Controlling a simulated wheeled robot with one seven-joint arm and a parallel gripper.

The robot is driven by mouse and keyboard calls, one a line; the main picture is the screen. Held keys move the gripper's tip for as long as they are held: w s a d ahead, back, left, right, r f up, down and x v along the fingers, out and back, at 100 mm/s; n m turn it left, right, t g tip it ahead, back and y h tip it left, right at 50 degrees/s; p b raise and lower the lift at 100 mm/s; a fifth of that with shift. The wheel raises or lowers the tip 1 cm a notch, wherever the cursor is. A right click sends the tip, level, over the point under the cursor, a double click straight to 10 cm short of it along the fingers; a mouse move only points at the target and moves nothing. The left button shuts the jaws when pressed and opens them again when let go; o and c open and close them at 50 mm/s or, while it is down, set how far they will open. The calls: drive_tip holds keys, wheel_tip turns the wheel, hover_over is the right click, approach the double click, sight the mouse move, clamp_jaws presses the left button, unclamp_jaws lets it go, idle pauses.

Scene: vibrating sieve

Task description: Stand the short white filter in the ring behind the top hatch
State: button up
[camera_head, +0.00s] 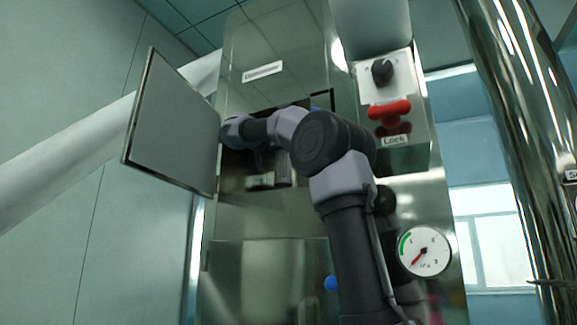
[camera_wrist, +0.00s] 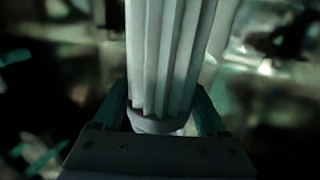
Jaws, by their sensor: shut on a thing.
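The white pleated filter (camera_wrist: 165,60) stands between the jaws of my gripper (camera_wrist: 160,115) in the wrist view. The jaws are shut on its lower end, near a pale round collar. Its upper end runs out of the top of that view. In the head view the top hatch (camera_head: 172,120) is swung open to the left. My arm reaches to the dark opening (camera_head: 240,168) beside it. My arm hides much of the opening, and the gripper and filter cannot be made out clearly there. I cannot make out the ring in either view.
The tall shiny metal cabinet (camera_head: 265,225) fills the middle. A panel with a black knob (camera_head: 382,71) and a red lock handle (camera_head: 390,112) is right of the arm. A gauge (camera_head: 424,251) sits lower right. A polished column (camera_head: 525,130) stands at the far right.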

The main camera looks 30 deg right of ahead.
sight(288, 164)
wheel_tip(288, 164, down, 3)
drive_tip(key=shift+f, duration=0.1)
drive_tip(key=shift+w+d+f, duration=0.1)
drive_tip(key=shift+d+f, duration=0.05)
drive_tip(key=shift+f, duration=0.05)
drive_tip(key=shift+f, duration=0.1)
drive_tip(key=o, duration=1.4)
drive_tip(key=shift+o, duration=0.2)
